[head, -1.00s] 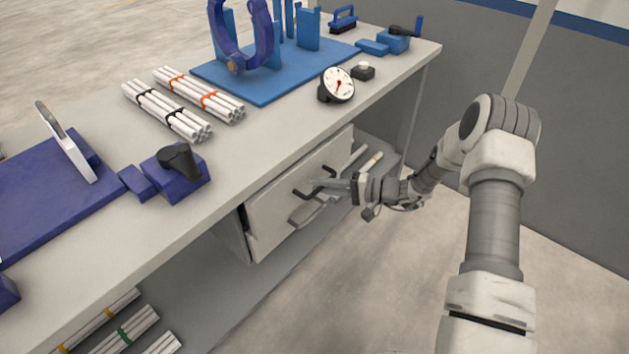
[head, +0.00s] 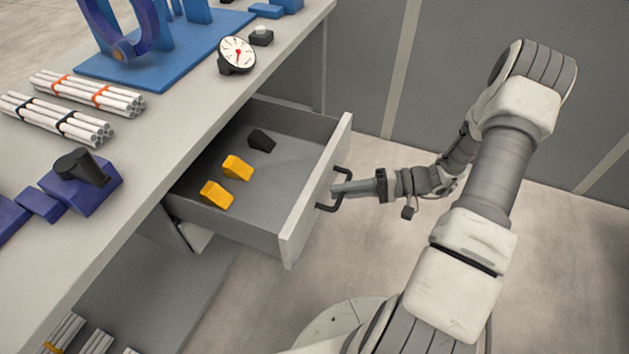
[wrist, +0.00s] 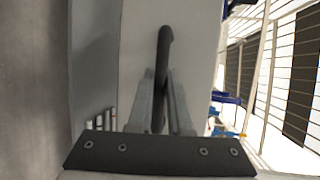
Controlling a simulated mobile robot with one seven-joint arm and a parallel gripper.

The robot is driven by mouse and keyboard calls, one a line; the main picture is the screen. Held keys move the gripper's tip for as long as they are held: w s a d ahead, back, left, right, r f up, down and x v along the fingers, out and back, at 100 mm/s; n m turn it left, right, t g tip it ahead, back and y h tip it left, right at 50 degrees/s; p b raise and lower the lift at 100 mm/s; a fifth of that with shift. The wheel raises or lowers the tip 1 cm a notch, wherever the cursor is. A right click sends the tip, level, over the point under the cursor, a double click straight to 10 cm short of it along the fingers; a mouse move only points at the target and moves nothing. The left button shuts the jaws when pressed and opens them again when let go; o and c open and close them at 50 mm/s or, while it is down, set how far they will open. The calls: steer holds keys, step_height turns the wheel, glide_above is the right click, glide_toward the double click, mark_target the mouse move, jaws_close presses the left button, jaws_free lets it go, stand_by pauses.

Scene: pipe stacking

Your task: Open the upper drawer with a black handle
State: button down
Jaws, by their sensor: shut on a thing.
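The upper drawer (head: 293,222) is pulled well out from under the workbench, and its inside shows. Its black handle (head: 345,174) is on the light front panel. My gripper (head: 338,189) is at the handle and shut on it. In the wrist view the black handle (wrist: 165,50) runs between the two fingers (wrist: 160,100). Inside the drawer lie two yellow blocks, one nearer (head: 215,195) and one farther (head: 237,167), and a black block (head: 261,141).
The workbench top (head: 190,125) carries bundles of white pipes (head: 88,92), a dial gauge (head: 237,55), a blue stand (head: 150,70) and a dark blue clamp (head: 82,182). More pipes (head: 65,333) lie on the lower shelf.

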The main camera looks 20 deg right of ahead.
steer(key=shift+s+d, duration=0.85)
steer(key=shift+d, duration=0.3)
steer(key=shift+s+d, duration=0.85)
steer(key=shift+d, duration=0.3)
steer(key=c, duration=0.8)
jaws_free()
steer(key=shift+c, duration=0.2)
steer(key=p+v, duration=0.2)
steer(key=v, duration=1.5)
steer(key=shift+d, duration=0.2)
steer(key=shift+r, duration=0.1)
